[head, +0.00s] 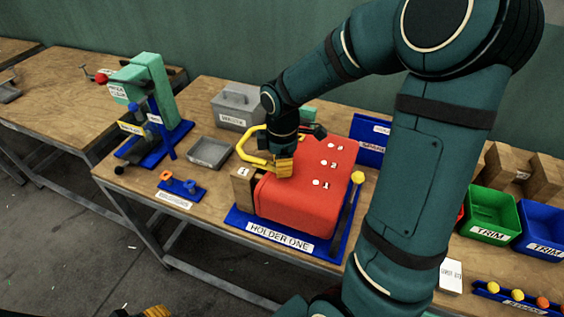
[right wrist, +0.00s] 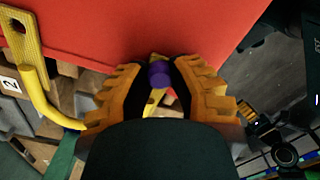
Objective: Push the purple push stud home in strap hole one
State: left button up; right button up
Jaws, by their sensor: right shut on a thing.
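The purple push stud (right wrist: 159,75) is held between the two fingertips of my right gripper (right wrist: 160,82), in the right wrist view. The stud sits close to the edge of the red block, with a small yellow piece partly showing behind it. Strap hole one itself is hidden from me. In the head view my right gripper (head: 282,165) is at the left end of the red block (head: 312,207), by a yellow bent bar (head: 243,152); the stud is hidden there. My left gripper (head: 155,312) shows only as a yellow tip at the bottom edge.
A grey tray (head: 209,152), a small blue stand (head: 183,187) and a green-and-blue press (head: 150,100) are to the left. Green (head: 492,212) and blue TRIM bins are at right.

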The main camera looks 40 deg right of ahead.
jog(key=o, duration=0.8)
jog(key=shift+c, duration=0.2)
notch_tip(320, 180, up, 12)
dwell(0.4)
